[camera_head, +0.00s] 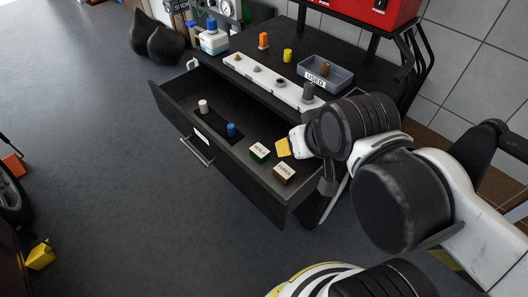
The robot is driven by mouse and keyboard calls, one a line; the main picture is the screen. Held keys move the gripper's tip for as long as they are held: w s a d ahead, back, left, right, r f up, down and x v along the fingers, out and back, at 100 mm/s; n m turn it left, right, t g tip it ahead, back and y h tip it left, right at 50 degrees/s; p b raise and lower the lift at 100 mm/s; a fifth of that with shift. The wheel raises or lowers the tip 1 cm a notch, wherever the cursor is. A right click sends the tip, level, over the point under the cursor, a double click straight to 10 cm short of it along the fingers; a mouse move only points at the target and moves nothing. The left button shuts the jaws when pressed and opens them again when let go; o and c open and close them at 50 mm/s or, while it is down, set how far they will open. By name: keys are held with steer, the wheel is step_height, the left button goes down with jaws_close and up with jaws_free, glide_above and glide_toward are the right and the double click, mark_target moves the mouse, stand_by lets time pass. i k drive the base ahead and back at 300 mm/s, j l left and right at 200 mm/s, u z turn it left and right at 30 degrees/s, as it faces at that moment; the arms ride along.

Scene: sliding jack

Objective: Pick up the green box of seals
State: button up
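The green box of seals (259,152) has a white labelled top and sits in the open drawer, near its right end. My gripper (284,147) is just to the right of the green box and close to it in the picture. One yellow finger pad shows; the rest of the gripper is hidden behind my wrist. I cannot tell whether it touches the box or whether its fingers are apart.
A brown labelled box (284,173) sits beside the green box. A dark holder with a white peg (203,106) and a blue peg (231,130) lies in the drawer (270,196). Above it, the dark bench holds a white rail (262,79) and a grey "USED" tray (326,78).

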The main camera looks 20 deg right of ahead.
mark_target(258, 152)
steer(key=i+j+u, duration=0.45)
steer(key=i+j, duration=0.5)
steer(key=j, duration=0.2)
steer(key=i+j+u, duration=0.45)
steer(key=i+j, duration=0.4)
steer(key=i, duration=0.2)
steer(key=i+z, duration=0.95)
steer(key=i+j+z, duration=0.3)
steer(key=z, duration=0.15)
steer(key=i+j+z, duration=0.5)
steer(key=i+z, duration=0.15)
steer(key=z, duration=0.3)
steer(key=i+j+z, duration=0.1)
steer(key=z, duration=0.35)
steer(key=i+j+z, duration=0.15)
steer(key=z, duration=0.3)
steer(key=j+z, duration=0.2)
steer(key=z, duration=0.2)
steer(key=i+j+z, duration=0.1)
steer(key=j+z, duration=0.15)
steer(key=z, duration=0.2)
steer(key=j+z, duration=0.2)
steer(key=z, duration=0.25)
steer(key=i+j+z, duration=0.1)
steer(key=j+z, duration=1.35)
